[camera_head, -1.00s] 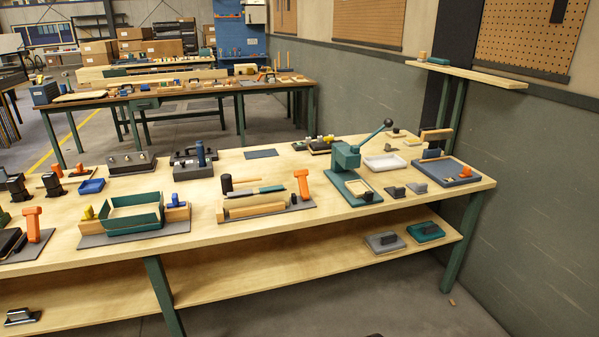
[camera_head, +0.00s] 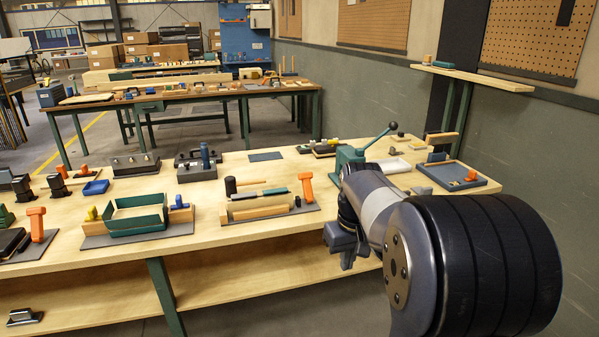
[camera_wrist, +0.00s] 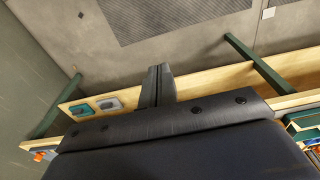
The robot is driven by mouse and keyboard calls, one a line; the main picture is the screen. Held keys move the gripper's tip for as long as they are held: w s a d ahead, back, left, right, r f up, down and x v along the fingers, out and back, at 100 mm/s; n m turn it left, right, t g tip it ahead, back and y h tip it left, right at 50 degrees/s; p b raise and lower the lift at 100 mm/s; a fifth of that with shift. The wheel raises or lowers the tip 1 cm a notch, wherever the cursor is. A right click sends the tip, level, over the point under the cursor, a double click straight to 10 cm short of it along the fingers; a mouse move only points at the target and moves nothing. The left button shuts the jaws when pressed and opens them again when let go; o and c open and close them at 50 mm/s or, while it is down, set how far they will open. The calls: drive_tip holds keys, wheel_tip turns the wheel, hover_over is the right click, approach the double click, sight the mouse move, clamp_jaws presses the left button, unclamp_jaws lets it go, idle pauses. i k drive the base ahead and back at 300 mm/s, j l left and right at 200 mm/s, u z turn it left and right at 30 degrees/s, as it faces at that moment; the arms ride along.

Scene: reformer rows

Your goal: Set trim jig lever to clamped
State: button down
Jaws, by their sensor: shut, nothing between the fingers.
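No label marks the trim jig, and I cannot tell for certain which fixture it is. In the head view, a wooden fixture on a grey plate (camera_head: 262,212) carries an upright orange lever (camera_head: 307,188) at its right end. Another orange lever (camera_head: 37,224) stands upright on a fixture at the far left. A green press (camera_head: 347,156) with a black-knobbed lever (camera_head: 380,138) is partly hidden behind my arm. My gripper (camera_head: 347,262) hangs at the bench's front edge, right of the wooden fixture and apart from it. In the wrist view, its dark fingers (camera_wrist: 158,69) are together and empty.
The wooden bench (camera_head: 270,255) holds a green tray (camera_head: 137,218), a blue tray (camera_head: 452,173) and other fixtures. A lower shelf (camera_head: 225,283) runs beneath. In the wrist view, two small items (camera_wrist: 109,104) lie on that shelf. A wall (camera_head: 400,105) bounds the right side.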

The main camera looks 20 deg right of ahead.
sight(306, 177)
drive_tip(key=i+l, duration=0.1)
drive_tip(key=i, duration=1)
drive_tip(key=i+l, duration=0.1)
drive_tip(key=i, duration=0.95)
drive_tip(key=l+z, duration=0.05)
